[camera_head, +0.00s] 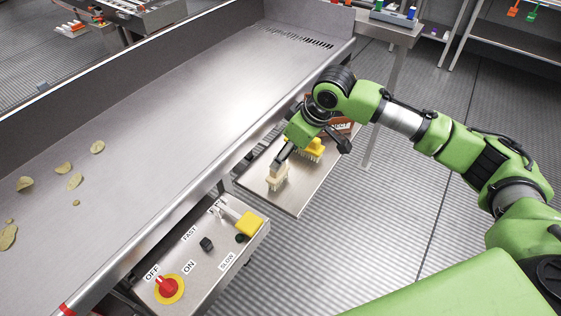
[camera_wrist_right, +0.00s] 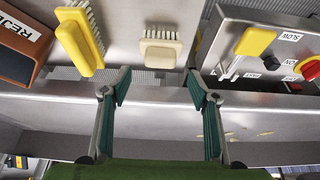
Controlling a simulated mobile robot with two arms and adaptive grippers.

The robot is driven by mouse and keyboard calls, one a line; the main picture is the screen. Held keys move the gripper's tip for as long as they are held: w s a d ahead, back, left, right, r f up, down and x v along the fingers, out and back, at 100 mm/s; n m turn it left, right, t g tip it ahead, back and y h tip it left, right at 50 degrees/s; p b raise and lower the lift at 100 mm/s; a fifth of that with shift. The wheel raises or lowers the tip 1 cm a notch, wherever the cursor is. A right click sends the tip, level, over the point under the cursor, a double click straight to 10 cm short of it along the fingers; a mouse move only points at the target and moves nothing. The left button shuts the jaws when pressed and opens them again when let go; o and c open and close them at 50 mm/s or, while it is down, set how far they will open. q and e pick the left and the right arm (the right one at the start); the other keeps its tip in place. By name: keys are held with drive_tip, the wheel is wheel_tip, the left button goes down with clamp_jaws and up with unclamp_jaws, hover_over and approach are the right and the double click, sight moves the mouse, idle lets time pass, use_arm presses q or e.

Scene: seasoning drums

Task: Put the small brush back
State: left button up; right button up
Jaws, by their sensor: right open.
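A small cream brush (camera_head: 278,176) with pale bristles stands on a steel shelf (camera_head: 300,197) beside the conveyor. My right gripper (camera_head: 281,159) is just over it. In the right wrist view the cream brush (camera_wrist_right: 160,48) lies ahead of the open fingertips (camera_wrist_right: 158,90), and nothing is between them. A larger yellow brush (camera_head: 312,149) stands on the same shelf, partly hidden by my arm; it also shows in the wrist view (camera_wrist_right: 78,42). My left gripper is not in view.
An orange-brown reject box (camera_wrist_right: 18,50) sits beyond the yellow brush. The control box has a red stop button (camera_head: 168,287) and a black knob (camera_head: 207,244). The steel conveyor trough (camera_head: 180,110) holds several chips. The floor right of the shelf is clear.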

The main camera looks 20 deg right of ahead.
drive_tip(key=v, duration=0.5)
drive_tip(key=shift+r, duration=0.15)
